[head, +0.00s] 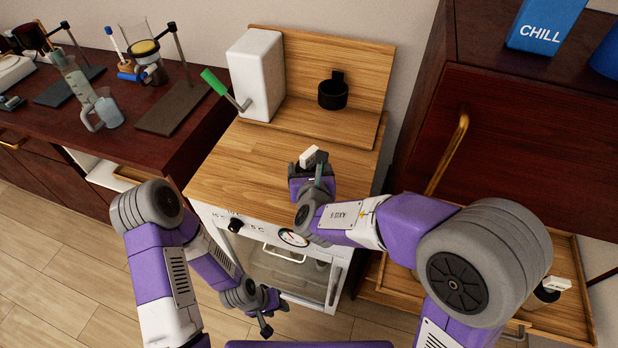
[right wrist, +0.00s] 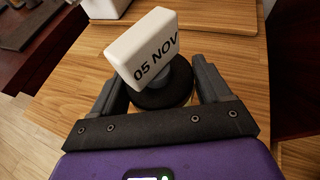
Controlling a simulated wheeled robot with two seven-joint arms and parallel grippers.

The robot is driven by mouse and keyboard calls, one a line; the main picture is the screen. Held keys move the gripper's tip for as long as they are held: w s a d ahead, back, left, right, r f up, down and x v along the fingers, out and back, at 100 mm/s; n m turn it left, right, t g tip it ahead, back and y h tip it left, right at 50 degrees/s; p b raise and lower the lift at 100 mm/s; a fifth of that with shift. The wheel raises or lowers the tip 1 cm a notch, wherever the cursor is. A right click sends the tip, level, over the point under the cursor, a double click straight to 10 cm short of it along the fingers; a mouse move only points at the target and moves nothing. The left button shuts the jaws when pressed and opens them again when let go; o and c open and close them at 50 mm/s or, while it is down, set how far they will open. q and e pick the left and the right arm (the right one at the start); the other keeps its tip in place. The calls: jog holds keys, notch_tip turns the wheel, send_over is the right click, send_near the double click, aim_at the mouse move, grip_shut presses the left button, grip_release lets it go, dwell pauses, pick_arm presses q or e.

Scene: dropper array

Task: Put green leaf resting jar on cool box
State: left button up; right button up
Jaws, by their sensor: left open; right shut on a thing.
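The jar in my right gripper (head: 314,178) shows a round black top (right wrist: 163,92) and a white tag (right wrist: 143,48) reading "05 NOV". In the head view its tag (head: 309,157) shows just beyond the fingers. The fingers are shut on either side of the jar. The jar's body and any green leaf are hidden. The cool box (head: 225,175) has a wooden top, a temperature dial and a glass door. The jar is over the front part of that top; I cannot tell whether it touches. My left gripper (head: 264,308) is open and empty, low in front of the glass door.
A white crank box (head: 257,75) and a black cup holder (head: 333,92) stand at the back of the wooden top. An open drawer (head: 565,320) at the right holds another tagged jar (head: 548,288). A blue CHILL box (head: 546,22) sits on the dark cabinet.

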jog(key=shift+f, duration=0.9)
jog(key=shift+f+b, duration=0.1)
jog(key=shift+b, duration=0.2)
jog(key=o, duration=1.3)
jog(key=shift+f, duration=0.1)
